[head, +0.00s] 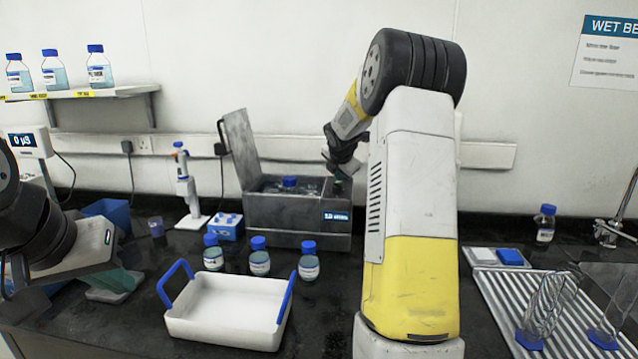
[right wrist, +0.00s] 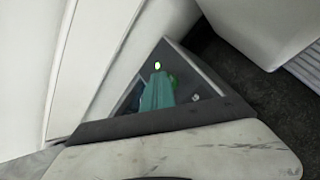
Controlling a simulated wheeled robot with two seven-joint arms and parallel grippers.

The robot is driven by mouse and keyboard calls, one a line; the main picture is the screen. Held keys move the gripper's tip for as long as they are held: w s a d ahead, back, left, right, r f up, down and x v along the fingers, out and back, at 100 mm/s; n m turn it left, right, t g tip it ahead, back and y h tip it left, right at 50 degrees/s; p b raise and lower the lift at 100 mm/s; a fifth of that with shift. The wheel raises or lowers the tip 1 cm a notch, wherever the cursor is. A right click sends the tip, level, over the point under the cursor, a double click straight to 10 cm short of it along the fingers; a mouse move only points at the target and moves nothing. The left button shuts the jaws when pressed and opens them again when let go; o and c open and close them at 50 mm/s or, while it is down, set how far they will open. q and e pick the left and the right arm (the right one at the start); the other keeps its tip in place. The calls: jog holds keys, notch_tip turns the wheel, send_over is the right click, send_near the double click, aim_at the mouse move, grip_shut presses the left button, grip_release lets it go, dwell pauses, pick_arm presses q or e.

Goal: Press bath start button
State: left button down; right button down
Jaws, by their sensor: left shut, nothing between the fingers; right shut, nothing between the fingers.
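The water bath (head: 290,214) is a grey metal box at the back of the bench with its lid raised and a blue-capped bottle inside. A small lit display (head: 337,216) is on its front right. My left gripper (head: 124,281) is shut and empty at lower left.
A white tray with blue handles (head: 222,312) stands in front. Several blue-capped bottles (head: 259,262) stand between it and the bath. A pipette stand (head: 188,190) and a blue tube rack (head: 226,226) are left of the bath. A ridged drainer (head: 500,300) is at right.

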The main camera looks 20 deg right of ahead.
jog(key=shift+r, duration=0.65)
jog(key=shift+r, duration=2.45)
